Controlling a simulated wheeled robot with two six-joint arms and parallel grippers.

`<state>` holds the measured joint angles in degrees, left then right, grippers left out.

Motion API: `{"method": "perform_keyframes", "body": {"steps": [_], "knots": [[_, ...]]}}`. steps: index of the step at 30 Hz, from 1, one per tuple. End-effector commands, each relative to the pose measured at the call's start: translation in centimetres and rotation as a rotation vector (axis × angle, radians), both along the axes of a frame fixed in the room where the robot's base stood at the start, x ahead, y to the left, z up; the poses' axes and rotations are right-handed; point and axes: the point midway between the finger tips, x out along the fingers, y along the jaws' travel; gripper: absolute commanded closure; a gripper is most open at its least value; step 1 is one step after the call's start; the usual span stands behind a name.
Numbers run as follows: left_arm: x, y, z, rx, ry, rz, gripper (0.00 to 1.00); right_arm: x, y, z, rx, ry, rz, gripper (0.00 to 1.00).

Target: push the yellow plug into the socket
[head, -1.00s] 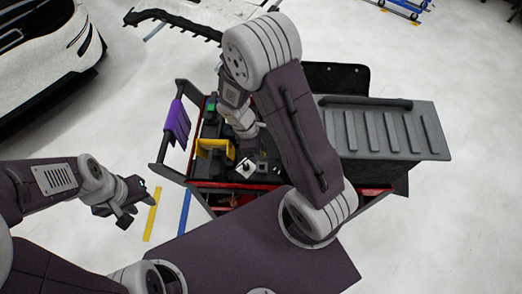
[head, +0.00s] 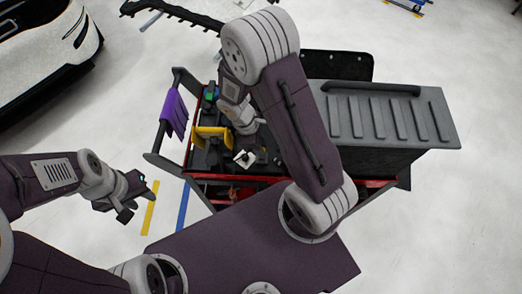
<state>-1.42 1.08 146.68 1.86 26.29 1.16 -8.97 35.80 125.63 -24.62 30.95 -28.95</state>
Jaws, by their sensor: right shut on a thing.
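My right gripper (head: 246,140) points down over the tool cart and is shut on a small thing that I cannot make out. The yellow plug does not show clearly. A small white block with a dark top (head: 245,158) is on the cart, just below my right gripper in the picture; it may be the socket, but it is too small to tell. I cannot tell whether the gripper touches it. My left gripper (head: 134,197) is open and empty, left of the cart and well away from it.
A yellow bin (head: 213,132) stands on the cart, left of my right gripper. A purple cloth (head: 173,110) hangs at the cart's left handle. A ridged grey lid (head: 440,120) covers the right side. A white car (head: 40,50) stands at upper left. The floor at right is clear.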

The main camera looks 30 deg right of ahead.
Motion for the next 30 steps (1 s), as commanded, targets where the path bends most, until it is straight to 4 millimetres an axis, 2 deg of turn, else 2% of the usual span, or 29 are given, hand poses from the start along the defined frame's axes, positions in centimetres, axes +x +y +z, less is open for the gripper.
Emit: {"method": "perform_keyframes", "body": {"steps": [30], "knots": [[0.00,0.00,-0.35,0.000,0.000,0.000,0.64,-0.05,-0.03,-0.96,0.000,0.000,0.000,1.00]]}}
